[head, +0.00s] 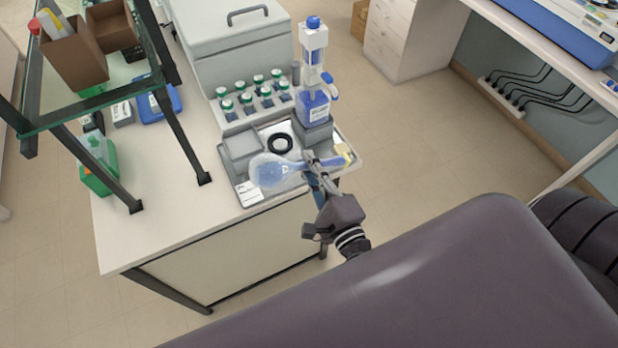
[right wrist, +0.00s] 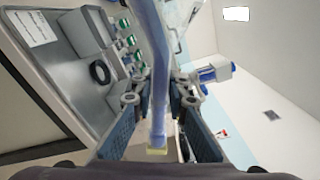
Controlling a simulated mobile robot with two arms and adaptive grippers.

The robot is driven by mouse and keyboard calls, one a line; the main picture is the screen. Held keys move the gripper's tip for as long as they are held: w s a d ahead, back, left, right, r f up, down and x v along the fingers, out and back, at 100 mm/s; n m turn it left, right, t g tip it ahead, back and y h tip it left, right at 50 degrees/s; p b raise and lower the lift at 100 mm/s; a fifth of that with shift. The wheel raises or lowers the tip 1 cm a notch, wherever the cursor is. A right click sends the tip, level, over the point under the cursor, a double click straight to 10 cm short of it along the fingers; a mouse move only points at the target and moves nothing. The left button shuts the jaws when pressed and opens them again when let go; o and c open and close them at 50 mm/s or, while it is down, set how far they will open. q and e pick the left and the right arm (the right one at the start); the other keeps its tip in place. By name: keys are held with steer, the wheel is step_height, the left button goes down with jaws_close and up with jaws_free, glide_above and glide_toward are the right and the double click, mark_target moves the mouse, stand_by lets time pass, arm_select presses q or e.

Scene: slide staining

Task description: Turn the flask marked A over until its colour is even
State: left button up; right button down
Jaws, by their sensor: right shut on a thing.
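The flask (head: 266,171) has a round, clear bulb tinted pale blue, with uneven lighter and deeper blue patches. Its long neck points right in the head view, so it lies on its side above the tray (head: 243,201). A mark shows on the bulb, but I cannot read it clearly. My right gripper (head: 312,167) is shut around the neck. In the right wrist view, the bluish neck (right wrist: 160,75) runs between the fingers, with a yellowish stopper (right wrist: 157,151) at its end. My left gripper is not in view.
A black ring (head: 280,143) and a grey block (head: 242,146) are on the tray. A blue-topped dispenser bottle (head: 314,104) stands close behind the flask's neck. Several green-capped bottles (head: 247,99) stand behind the tray. A glass-shelved rack stands left; the front-left bench is clear.

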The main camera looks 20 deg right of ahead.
steer(key=shift+n+b, duration=0.3)
steer(key=shift+n, duration=0.2)
steer(key=n, duration=0.4)
steer(key=shift+n, duration=0.3)
steer(key=n, duration=1.6)
steer(key=shift+n, duration=0.4)
